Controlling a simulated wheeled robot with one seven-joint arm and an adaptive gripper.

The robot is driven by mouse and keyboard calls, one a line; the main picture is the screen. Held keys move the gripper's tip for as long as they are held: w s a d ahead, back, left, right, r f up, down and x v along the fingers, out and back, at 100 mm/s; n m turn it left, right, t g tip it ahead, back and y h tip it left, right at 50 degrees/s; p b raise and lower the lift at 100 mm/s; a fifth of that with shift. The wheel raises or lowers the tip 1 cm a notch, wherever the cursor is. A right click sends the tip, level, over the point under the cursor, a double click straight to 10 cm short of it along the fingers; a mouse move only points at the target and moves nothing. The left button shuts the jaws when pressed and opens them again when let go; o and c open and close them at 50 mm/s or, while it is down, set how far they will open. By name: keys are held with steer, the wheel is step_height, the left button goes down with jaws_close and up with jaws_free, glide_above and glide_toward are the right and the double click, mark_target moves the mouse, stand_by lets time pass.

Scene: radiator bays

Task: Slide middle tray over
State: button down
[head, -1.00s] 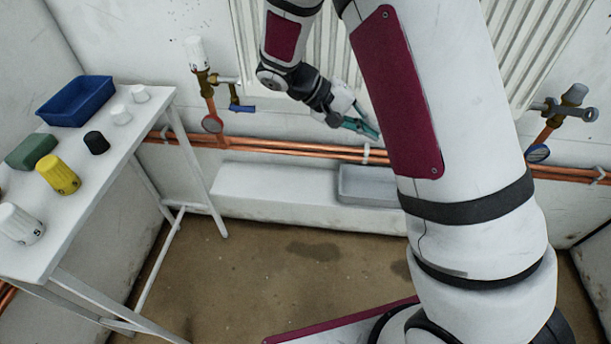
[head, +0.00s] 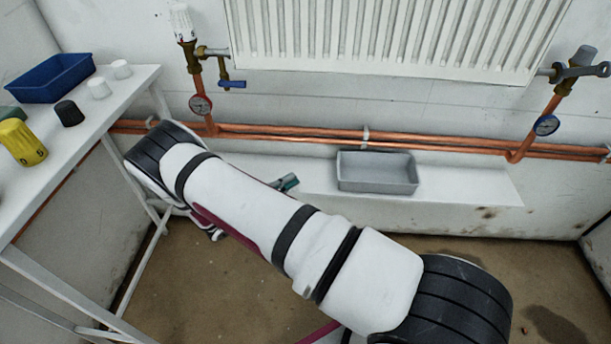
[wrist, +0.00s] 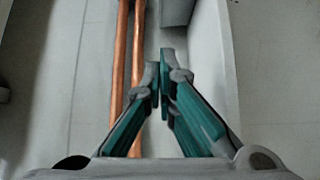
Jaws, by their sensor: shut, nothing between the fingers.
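The grey open tray (head: 377,185) sits level and empty on the low white ledge, below the copper pipes and under the radiator. Part of the tray (wrist: 177,12) also shows at the top of the wrist view, ahead of the fingertips. My gripper (head: 291,182) is low over the ledge to the left of the tray, with a clear gap between them. In the wrist view my gripper (wrist: 160,78) has its teal fingers shut with nothing between them. My arm hides most of the gripper in the head view.
Copper pipes (head: 290,136) run along the wall just above and behind the ledge (head: 460,185). The ledge is bare right of the tray. A left valve with gauge (head: 200,104) and a right one (head: 546,125) stand on the pipes. A white table (head: 100,125) with a blue bin (head: 50,80) is at left.

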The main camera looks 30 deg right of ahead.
steer(key=d, duration=0.3)
steer(key=w+d+b, duration=0.1)
steer(key=d, duration=0.2)
steer(key=d+b, duration=0.1)
steer(key=d, duration=0.2)
steer(key=shift+w, duration=0.3)
steer(key=d, duration=0.1)
steer(key=s+d+b, duration=0.1)
steer(key=d, duration=0.1)
steer(key=shift+s, duration=0.3)
steer(key=shift+s+d, duration=0.3)
steer(key=shift+d, duration=0.05)
